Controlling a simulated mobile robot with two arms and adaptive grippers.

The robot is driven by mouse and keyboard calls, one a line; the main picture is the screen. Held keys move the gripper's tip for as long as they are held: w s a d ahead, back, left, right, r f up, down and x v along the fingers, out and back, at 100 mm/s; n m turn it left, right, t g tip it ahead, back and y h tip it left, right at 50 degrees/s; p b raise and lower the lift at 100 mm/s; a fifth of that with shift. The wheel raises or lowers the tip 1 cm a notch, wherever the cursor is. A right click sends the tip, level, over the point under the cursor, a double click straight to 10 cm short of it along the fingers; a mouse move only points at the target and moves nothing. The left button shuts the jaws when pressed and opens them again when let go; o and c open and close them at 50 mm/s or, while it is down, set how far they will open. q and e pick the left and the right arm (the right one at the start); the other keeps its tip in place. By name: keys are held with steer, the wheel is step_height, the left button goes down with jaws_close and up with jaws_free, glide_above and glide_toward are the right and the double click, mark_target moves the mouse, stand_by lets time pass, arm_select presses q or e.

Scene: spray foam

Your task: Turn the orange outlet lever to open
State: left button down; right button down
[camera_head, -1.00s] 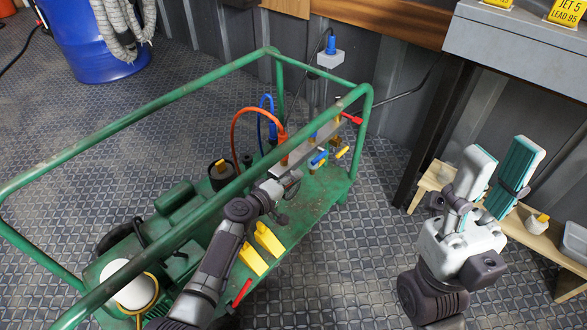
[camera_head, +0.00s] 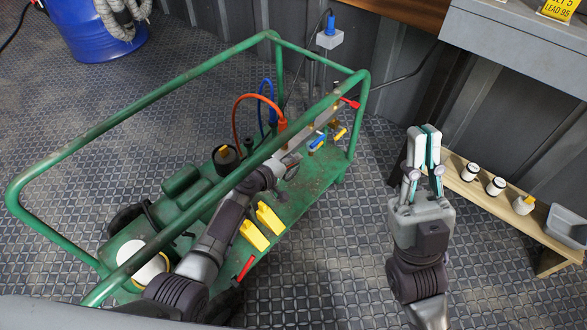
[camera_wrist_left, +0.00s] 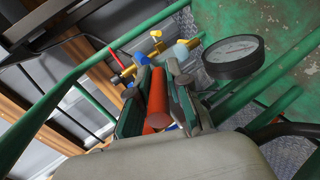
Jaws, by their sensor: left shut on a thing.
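My left gripper (camera_head: 288,161) reaches in over the green-framed machine (camera_head: 190,185), beside the outlet fittings. In the left wrist view, its fingers (camera_wrist_left: 160,92) are closed around an orange cylindrical part (camera_wrist_left: 157,98). I cannot tell whether this part is the outlet lever or the hose end. An orange hose (camera_head: 238,112) and a blue hose (camera_head: 272,98) rise beside the grey bar. A red lever (camera_head: 350,103), blue handle (camera_head: 317,141) and yellow handle (camera_head: 340,133) show at the bar's far end. My right gripper (camera_head: 427,133) is shut and empty, over the floor at the right.
Green rails (camera_head: 150,115) run around the machine, close to my left arm. A round gauge (camera_wrist_left: 232,56) is near the left gripper. A wooden bench (camera_head: 462,188) with small white-and-black parts stands at right, and a grey table (camera_head: 520,50) behind it.

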arm_select(q)
steer(key=shift+w+r, duration=0.1)
arm_select(e)
steer(key=w+a+f+n+g+y, duration=0.25)
steer(key=w+f+n+g, duration=0.2)
steer(key=f+n, duration=0.25)
steer(key=w+a+f+n+g+y, duration=0.1)
steer(key=w+a+f+n+g, duration=0.2)
steer(key=a+f+n+g, duration=0.25)
steer(key=w+a+f+n+g+y, duration=0.15)
steer(key=w+f+n+g, duration=0.25)
steer(key=f+n, duration=0.4)
steer(key=w+d+f+n+g+h, duration=0.1)
steer(key=w+f+n+g+h, duration=0.15)
steer(key=f, duration=0.45)
steer(key=w+d+f+n+g+h, duration=0.1)
steer(key=w+f+n, duration=0.1)
steer(key=f+n, duration=0.35)
steer(key=w+d+f+n+g+h, duration=0.1)
steer(key=w+f+n+g+h, duration=0.1)
steer(key=f, duration=0.7)
steer(key=w+r+x, duration=0.1)
steer(key=r+x, duration=0.1)
steer(key=x, duration=1)
steer(key=shift+w+d, duration=0.25)
steer(key=shift+w, duration=0.1)
steer(key=shift+r+t, duration=0.1)
steer(key=shift+t, duration=0.15)
